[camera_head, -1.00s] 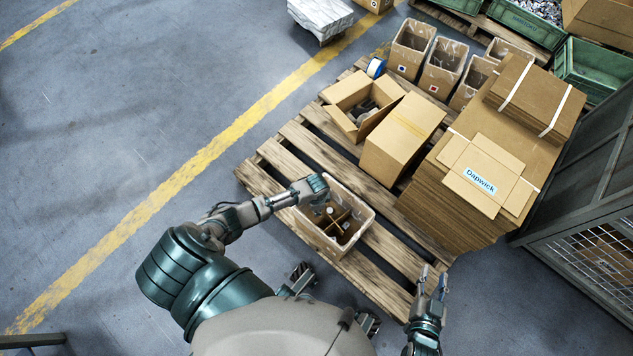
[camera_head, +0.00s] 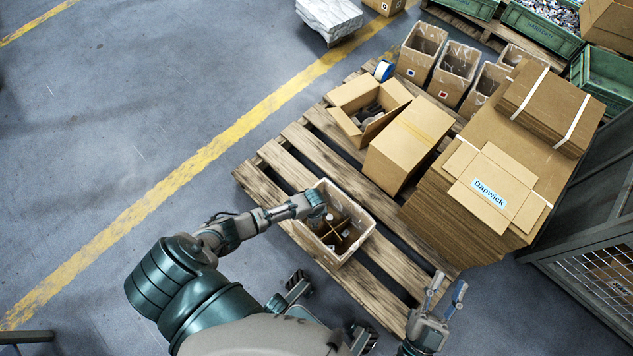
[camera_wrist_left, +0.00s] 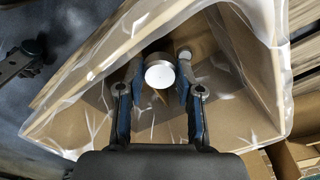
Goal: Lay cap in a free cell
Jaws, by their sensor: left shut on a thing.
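The cap (camera_wrist_left: 160,74) is a round, pale metal piece. My left gripper (camera_wrist_left: 158,85) is shut on it, with one dark blue finger on each side in the left wrist view. Cardboard dividers (camera_head: 343,228) split the box into cells, and some small pieces show inside. Which cell lies below the cap I cannot tell. My right gripper (camera_head: 447,292) is open and empty, near the pallet's front right corner.
The box stands on a wooden pallet (camera_head: 311,152). Behind it are an open carton (camera_head: 345,122) and a closed carton (camera_head: 408,140). A flat cardboard stack labelled Dapwick (camera_head: 490,190) stands to the right. Grey floor (camera_head: 90,150) is clear at left.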

